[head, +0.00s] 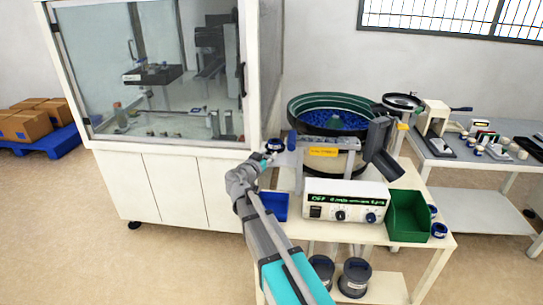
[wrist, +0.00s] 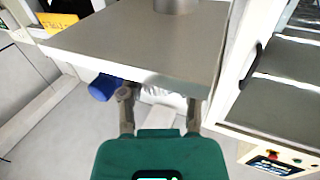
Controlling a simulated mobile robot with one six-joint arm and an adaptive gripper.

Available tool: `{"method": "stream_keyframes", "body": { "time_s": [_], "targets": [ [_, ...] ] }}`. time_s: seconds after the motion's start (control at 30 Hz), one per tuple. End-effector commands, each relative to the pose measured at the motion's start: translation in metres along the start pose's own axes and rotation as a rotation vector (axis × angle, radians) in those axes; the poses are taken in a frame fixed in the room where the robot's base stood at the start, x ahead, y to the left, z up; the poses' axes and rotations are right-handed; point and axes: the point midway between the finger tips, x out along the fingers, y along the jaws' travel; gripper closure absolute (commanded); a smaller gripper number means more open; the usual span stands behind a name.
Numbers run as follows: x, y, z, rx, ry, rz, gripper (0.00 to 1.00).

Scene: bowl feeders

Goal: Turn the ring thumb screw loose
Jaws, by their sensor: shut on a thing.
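My gripper (wrist: 160,96) is under the front edge of a grey plate (wrist: 135,38) in the wrist view. Its two fingers stand on either side of a pale, ridged piece, the ring thumb screw (wrist: 160,93), and are shut on it. Most of the screw is hidden by the plate. In the head view my gripper (head: 263,158) is at the left side of the bowl feeder (head: 325,158), near a dark blue round part (head: 274,146). The screw cannot be made out there. A blue cylinder (wrist: 103,87) sits just left of the left finger in the wrist view.
A glazed cabinet (head: 160,150) stands close on the left. A control box (head: 345,203), a green bin (head: 408,215) and a blue bin (head: 273,206) are on the feeder's table (head: 400,238). A second bench (head: 480,160) is at right. Floor in front is clear.

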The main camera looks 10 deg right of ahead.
Motion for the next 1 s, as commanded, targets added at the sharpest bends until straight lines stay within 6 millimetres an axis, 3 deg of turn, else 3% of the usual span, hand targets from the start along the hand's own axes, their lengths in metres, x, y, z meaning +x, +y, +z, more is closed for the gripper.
{"method": "stream_keyframes", "body": {
  "time_s": [0.03, 1.0],
  "targets": [
    [-0.0038, 0.008, 0.0001, 0.0, 0.0, -0.028, 1.0],
    [0.0009, 0.0049, -0.0005, -0.001, 0.001, -0.709, 1.0]
  ]
}}
